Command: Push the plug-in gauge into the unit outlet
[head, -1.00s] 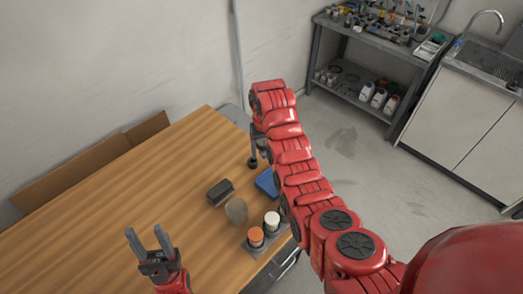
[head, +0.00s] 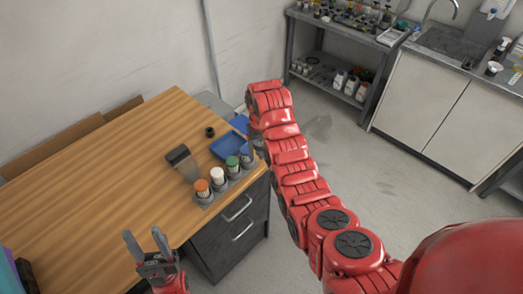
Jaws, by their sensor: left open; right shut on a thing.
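My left gripper (head: 145,243) is open and empty at the bottom left, in front of the wooden table's near edge. My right arm reaches up the middle of the head view, and its gripper (head: 258,149) is mostly hidden behind the red forearm. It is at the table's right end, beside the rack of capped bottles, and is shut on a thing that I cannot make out. I cannot identify the plug-in gauge or the unit outlet in this view.
The wooden table (head: 100,190) holds a rack (head: 206,200) of several capped bottles, a blue tray (head: 229,146), a small black ring (head: 210,132) and a dark block (head: 178,155). Grey drawers (head: 230,232) are below. A shelf (head: 340,39) and sink cabinet (head: 435,105) stand behind open floor.

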